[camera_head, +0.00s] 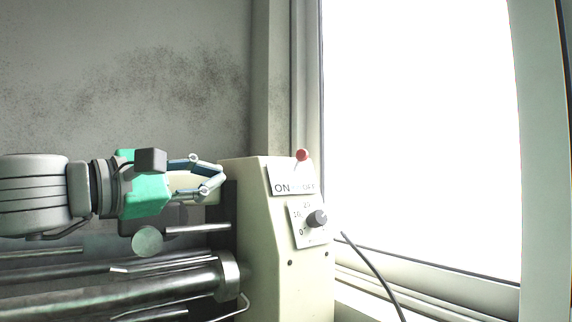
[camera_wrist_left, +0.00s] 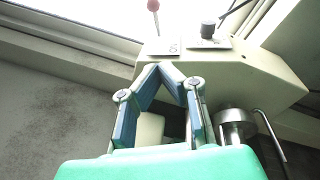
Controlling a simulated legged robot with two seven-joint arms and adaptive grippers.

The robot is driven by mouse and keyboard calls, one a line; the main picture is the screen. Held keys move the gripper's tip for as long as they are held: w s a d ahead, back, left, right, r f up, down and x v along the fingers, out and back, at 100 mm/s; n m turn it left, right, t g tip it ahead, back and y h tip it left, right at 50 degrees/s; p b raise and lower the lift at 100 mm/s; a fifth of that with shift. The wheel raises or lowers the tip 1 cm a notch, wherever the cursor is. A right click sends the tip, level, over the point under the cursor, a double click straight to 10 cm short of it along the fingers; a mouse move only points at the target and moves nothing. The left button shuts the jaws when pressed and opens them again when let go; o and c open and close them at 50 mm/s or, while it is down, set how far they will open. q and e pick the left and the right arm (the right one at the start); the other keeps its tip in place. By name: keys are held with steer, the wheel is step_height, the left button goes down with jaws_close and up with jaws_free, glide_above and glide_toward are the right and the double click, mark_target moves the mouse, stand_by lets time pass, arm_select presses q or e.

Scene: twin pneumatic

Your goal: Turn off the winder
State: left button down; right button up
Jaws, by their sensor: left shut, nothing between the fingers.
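The winder's cream control housing (camera_head: 262,225) stands right of centre in the head view and at the top in the wrist view (camera_wrist_left: 250,72). On it is a switch lever with a red ball knob (camera_head: 302,155), above a plate marked ON and OFF (camera_head: 283,188). The lever leans slightly right in the head view; its setting is unclear. The red knob also shows in the wrist view (camera_wrist_left: 153,5). My left gripper (camera_head: 220,176) is shut and empty, left of the housing's top and apart from the lever. Its fingertips meet in the wrist view (camera_wrist_left: 168,68). My right gripper is not visible.
A black dial (camera_head: 317,218) sits below the lever on a numbered plate. Metal rollers (camera_head: 150,285) run left from the housing beneath my left arm. A dark cable (camera_head: 372,268) hangs at the right by a bright window (camera_head: 420,120). The space above the housing is clear.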

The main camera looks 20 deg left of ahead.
arm_select(q)
glide_toward(298, 162)
steer(key=w+f, duration=0.1)
steer(key=w, duration=0.2)
steer(key=w+d, duration=0.1)
steer(key=w+d+r, duration=0.1)
steer(key=shift+d+r, duration=0.15)
steer(key=shift+d, duration=0.1)
steer(key=shift+w+d+r, duration=0.1)
steer(key=shift+d+r, duration=0.1)
steer(key=shift+d, duration=0.2)
steer(key=shift+a, duration=0.2)
steer(key=shift+w+d+p, duration=0.1)
steer(key=shift+p, duration=0.2)
